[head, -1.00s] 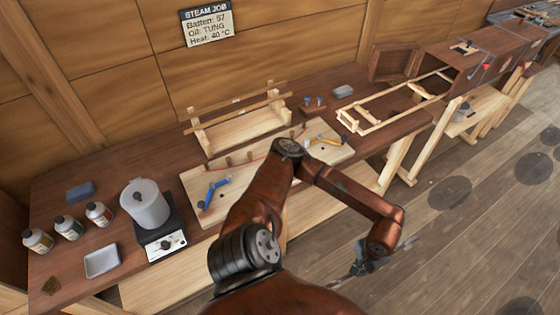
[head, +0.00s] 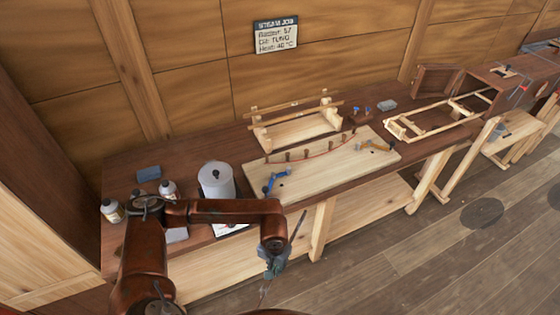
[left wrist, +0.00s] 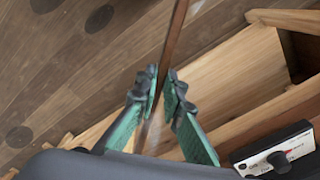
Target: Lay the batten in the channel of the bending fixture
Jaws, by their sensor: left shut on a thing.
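The batten (head: 298,226) is a thin dark strip held in my left gripper (head: 272,262), in front of the bench edge. In the left wrist view the brown batten (left wrist: 176,35) runs up between the green fingers of my left gripper (left wrist: 163,97), which are shut on it. The bending fixture (head: 335,175) is a pale board on the bench, up and right of the gripper and apart from it. Its curved row of pegs with a reddish line (head: 310,156) lies between a blue clamp (head: 275,181) and an orange-and-blue clamp (head: 373,146). My right gripper is not in view.
A wooden rack (head: 295,133) with strips stands behind the fixture. A wooden frame (head: 436,118) lies to the right. The floor in front is open.

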